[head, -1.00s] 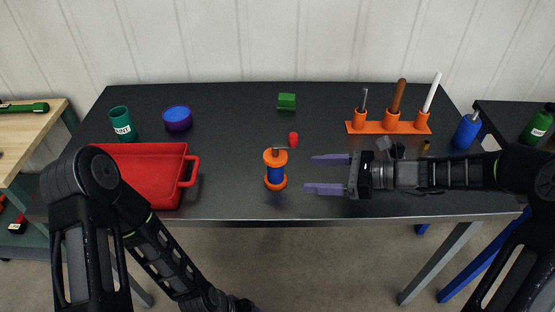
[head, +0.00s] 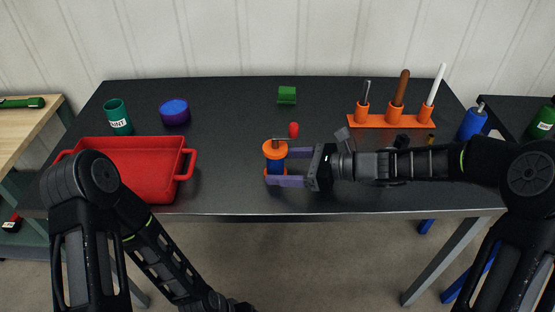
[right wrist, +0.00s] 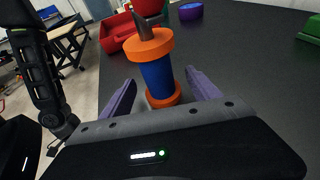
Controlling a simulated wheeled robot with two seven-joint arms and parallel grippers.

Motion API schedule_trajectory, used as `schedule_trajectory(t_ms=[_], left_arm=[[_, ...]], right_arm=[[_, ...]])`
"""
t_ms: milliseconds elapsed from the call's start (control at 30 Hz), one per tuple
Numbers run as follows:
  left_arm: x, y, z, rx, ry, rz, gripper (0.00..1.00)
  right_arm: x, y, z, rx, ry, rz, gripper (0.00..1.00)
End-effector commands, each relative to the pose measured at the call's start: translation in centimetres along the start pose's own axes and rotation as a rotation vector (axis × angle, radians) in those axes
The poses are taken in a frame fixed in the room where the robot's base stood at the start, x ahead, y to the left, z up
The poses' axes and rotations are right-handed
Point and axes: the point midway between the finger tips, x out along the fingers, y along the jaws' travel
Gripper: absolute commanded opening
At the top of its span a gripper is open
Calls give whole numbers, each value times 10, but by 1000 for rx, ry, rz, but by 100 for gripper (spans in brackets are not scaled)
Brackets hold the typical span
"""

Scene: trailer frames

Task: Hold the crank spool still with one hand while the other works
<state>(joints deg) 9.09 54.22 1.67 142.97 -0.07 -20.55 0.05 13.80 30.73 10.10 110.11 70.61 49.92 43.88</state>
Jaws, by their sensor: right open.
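The crank spool (head: 275,150) stands upright near the front middle of the black table, with orange flanges, a blue core and a grey crank with a red knob (head: 294,130) on top. My right gripper (head: 280,167) is open, its two purple fingers on either side of the spool's core. In the right wrist view the spool (right wrist: 157,75) stands between the parted fingers (right wrist: 158,96), with a gap visible on each side. My left arm shows at the lower left of the head view, bent downward; its gripper is outside the picture.
A red tray (head: 188,178) lies to the left. Behind it are a green cup (head: 117,117) and a blue-purple round container (head: 175,112). A green block (head: 287,95) lies at the back. An orange tool rack (head: 379,121) and a blue bottle (head: 472,124) stand at the right.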

Motion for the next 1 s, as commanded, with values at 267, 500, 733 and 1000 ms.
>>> schedule_trajectory(t_ms=[267, 500, 733, 1000], left_arm=[[2, -1, 0, 0, 0, 0, 77], [2, -1, 0, 0, 0, 0, 77], [2, -1, 0, 0, 0, 0, 77], [2, -1, 0, 0, 0, 0, 77]], right_arm=[[8, 0, 1, 0, -1, 0, 71], [7, 0, 0, 0, -1, 0, 64], [7, 0, 0, 0, 0, 0, 45], [7, 0, 0, 0, 0, 0, 30]])
